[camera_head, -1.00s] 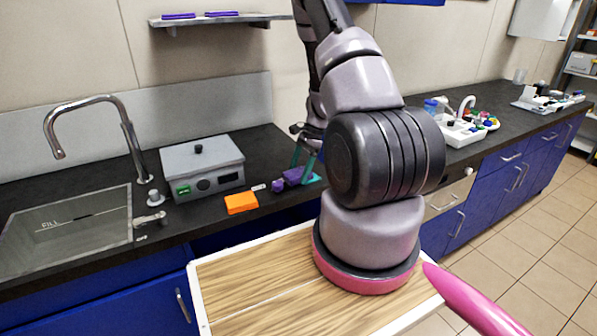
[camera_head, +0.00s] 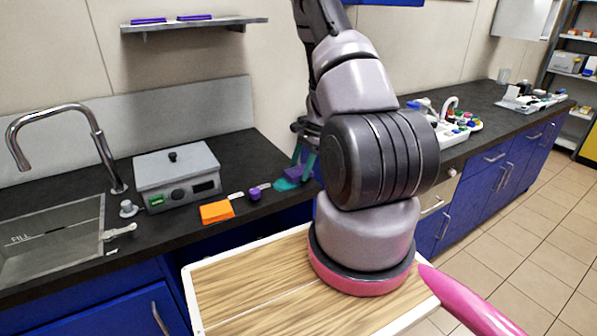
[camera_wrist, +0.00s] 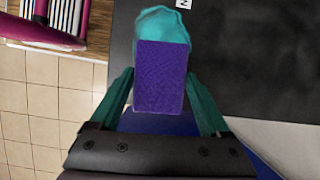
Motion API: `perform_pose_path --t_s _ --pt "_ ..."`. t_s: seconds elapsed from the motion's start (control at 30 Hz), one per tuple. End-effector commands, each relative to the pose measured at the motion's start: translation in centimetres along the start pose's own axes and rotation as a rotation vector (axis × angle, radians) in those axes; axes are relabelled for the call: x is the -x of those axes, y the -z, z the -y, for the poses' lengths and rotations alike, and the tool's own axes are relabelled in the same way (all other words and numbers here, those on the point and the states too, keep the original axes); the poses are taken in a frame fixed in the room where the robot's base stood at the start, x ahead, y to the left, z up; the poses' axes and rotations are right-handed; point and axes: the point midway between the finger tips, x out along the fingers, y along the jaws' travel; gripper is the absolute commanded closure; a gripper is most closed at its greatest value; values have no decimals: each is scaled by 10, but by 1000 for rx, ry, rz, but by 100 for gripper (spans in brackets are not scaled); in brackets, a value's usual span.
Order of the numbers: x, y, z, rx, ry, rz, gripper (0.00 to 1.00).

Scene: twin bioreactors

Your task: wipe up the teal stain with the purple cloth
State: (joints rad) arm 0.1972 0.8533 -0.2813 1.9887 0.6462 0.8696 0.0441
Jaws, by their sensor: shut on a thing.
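The purple cloth (camera_head: 297,174) is a small block-like pad held between the teal fingers of my gripper (camera_head: 305,160). In the wrist view, the cloth (camera_wrist: 160,85) fills the space between the two fingers of my gripper (camera_wrist: 160,73). The teal stain (camera_head: 285,184) lies on the dark counter near its front edge, just left of and in front of the cloth in the head view. In the wrist view, the stain (camera_wrist: 163,24) shows beyond the cloth's far end, and the cloth seems to overlap part of it. Whether the cloth touches the counter is unclear.
A sink (camera_head: 55,235) is at far left. A white tray (camera_head: 455,133) stands right, beyond my arm.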

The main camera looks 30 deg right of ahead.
Motion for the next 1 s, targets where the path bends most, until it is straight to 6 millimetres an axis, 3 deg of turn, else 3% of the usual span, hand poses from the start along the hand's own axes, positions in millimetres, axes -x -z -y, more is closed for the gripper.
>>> perform_pose_path --t_s 0.6,1.0 --pt "54 -23 -3 2 2 0 72" --pt "63 -26 -5 0 1 1 72"
